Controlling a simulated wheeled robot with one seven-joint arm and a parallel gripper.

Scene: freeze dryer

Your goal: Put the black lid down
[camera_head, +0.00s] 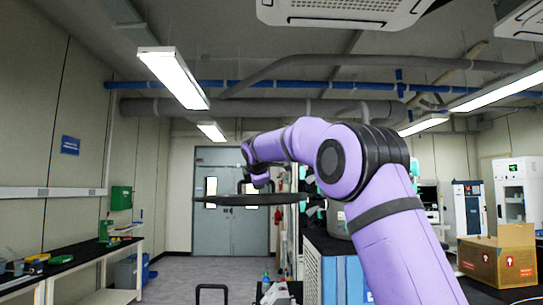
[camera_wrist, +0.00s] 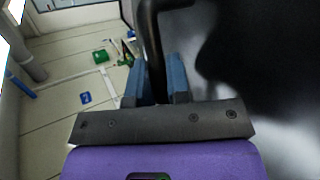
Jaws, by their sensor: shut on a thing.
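The black lid (camera_head: 234,200) is a flat round disc, seen nearly edge-on in the head view, held up in the air to the left of my purple arm. In the wrist view the lid (camera_wrist: 285,70) fills the right side as a dark surface. My gripper (camera_wrist: 160,80) is shut on the lid's black curved handle (camera_wrist: 151,40), with its blue fingers on either side of it. In the head view my gripper is small and its fingers are hard to make out.
A black-topped counter (camera_head: 328,244) with a grey metal pot (camera_head: 338,220) on it stands behind my arm. A cardboard box (camera_head: 497,256) is at the right. A long bench (camera_head: 85,258) with small items runs along the left wall. The floor between is mostly open towards grey double doors (camera_head: 231,215).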

